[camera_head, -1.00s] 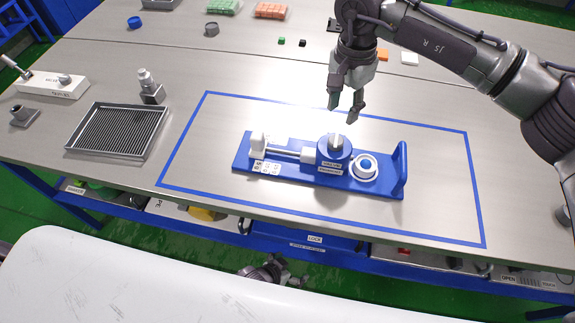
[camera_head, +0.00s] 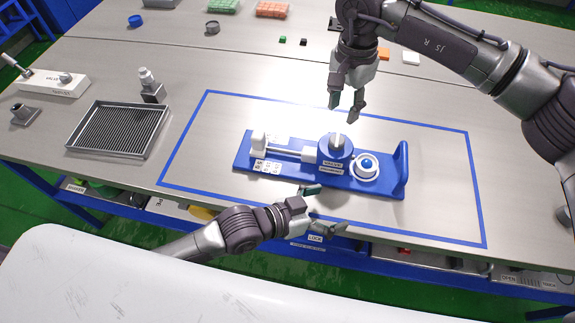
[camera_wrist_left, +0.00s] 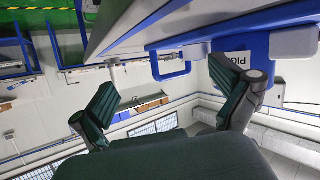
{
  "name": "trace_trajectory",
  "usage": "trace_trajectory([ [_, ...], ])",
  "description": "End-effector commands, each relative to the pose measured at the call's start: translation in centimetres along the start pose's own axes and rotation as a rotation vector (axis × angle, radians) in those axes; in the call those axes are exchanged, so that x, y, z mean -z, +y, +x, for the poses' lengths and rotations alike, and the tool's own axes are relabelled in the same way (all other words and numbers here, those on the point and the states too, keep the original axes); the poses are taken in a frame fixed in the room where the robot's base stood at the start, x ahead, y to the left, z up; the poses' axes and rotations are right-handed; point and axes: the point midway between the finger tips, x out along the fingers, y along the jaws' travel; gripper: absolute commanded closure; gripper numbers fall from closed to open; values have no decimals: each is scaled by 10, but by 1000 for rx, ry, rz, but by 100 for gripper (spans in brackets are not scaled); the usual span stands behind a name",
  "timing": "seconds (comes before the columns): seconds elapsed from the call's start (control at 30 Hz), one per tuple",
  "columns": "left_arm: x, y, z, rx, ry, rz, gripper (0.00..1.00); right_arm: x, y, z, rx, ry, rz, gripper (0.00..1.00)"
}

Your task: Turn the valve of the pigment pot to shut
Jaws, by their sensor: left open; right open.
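The pigment unit is a blue base (camera_head: 240,160) lying inside the blue taped rectangle. It carries a round blue pot (camera_head: 334,160) with a grey lever-like piece (camera_head: 338,141) on top, and a white ring with a blue centre (camera_head: 366,164) to its right. Which part is the valve is not certain. My left gripper (camera_head: 327,209) is open and empty at the table's front edge, just in front of the base. My right gripper (camera_head: 345,104) is open above the table behind the pot.
A grey ribbed tray (camera_head: 118,130), a small bottle fixture (camera_head: 151,88) and a white valve block (camera_head: 55,83) stand at left. Small blocks and trays sit at the back. An upright blue handle (camera_head: 401,165) rises at the base's right end. The taped area's right side is clear.

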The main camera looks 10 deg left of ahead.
Motion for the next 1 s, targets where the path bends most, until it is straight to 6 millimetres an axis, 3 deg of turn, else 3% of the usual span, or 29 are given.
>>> trace_trajectory([
  [0.03, 6, -23, -14, 33, -7, 21, 0, 0, 0, 0, 0, 0, 0, 58],
  [0.1, 15, -48, -30, 70, -14, 42, 0, 0, 0, 0, 0, 0, 0, 58],
  [0.2, 27, -74, -48, 109, -22, 68, 0, 0, 0, 0, 0, 0, 0, 58],
  [0.43, 42, -97, -63, 147, -27, 96, 0, 0, 0, 0, 0, 0, 0, 58],
  [0.57, 42, -100, -51, 149, -26, 96, 0, 0, 0, 0, 0, 0, 0, 58],
  [1.0, 41, -112, 32, 148, -26, 95, 0, 0, 0, 0, 0, 0, 0, 58],
])
